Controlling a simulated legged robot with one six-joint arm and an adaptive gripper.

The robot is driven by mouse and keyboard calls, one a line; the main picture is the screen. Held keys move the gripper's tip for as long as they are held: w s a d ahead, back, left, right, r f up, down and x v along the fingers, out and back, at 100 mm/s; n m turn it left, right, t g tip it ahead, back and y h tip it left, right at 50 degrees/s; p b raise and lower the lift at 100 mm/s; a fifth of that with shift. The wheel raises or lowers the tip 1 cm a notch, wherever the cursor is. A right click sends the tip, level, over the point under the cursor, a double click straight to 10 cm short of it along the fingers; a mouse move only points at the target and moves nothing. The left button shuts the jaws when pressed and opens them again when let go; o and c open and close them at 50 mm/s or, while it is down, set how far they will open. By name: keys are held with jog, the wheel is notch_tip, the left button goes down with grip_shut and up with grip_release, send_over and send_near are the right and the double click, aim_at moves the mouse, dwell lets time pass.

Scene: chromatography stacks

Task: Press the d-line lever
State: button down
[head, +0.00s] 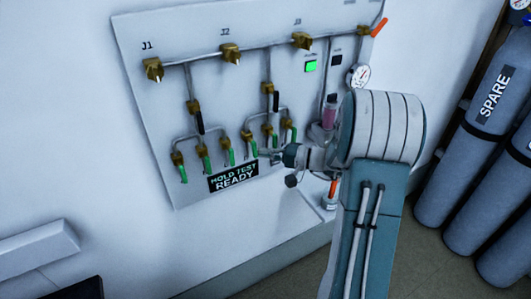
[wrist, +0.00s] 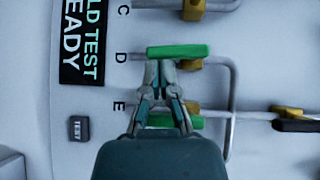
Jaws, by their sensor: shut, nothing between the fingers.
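The d-line lever is a green bar on a brass valve, lying beside the letter D in the wrist view (wrist: 178,51). In the head view it appears to be a small green lever (head: 254,149) above the right end of the sign. My gripper (wrist: 160,66) has its fingertips together, just below the D lever in the wrist view; whether they touch it I cannot tell. The E lever (wrist: 187,122) is also green and partly hidden behind my fingers. My gripper also shows in the head view (head: 277,158), small, in front of the panel's lower right.
A sign reading HOLD TEST READY (head: 233,177) is on the panel. A black-handled valve (head: 276,101) is higher on the panel. Grey cylinders (head: 487,95), one marked SPARE, stand at the right.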

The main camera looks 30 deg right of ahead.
jog(key=v, duration=1.2)
jog(key=shift+f, duration=0.15)
